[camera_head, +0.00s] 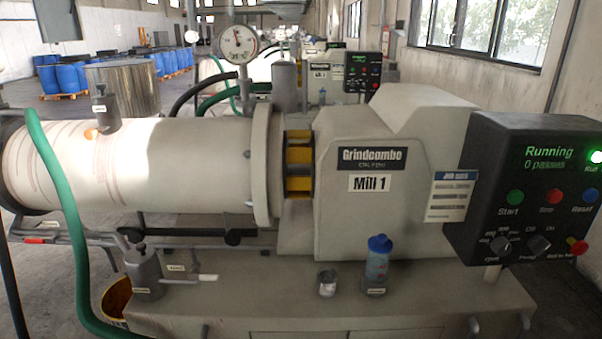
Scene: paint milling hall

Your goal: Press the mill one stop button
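The mill one machine (400,150) stands in front of me, with a "Mill 1" label (369,183) on its grey housing. Its black control panel (480,170) is at the right edge of the view. The display (548,157) reads "Running" in green, and a green "Run" lamp (596,157) is lit. The red stop button (547,198) sits in the middle of a row, between the green start button (515,197) and the blue reset button (590,195). Neither of my grippers is in view.
A blue-capped bottle (377,265) and a small cup (327,282) stand on the machine's base ledge. A green hose (70,215) hangs at the left. A second mill stands behind.

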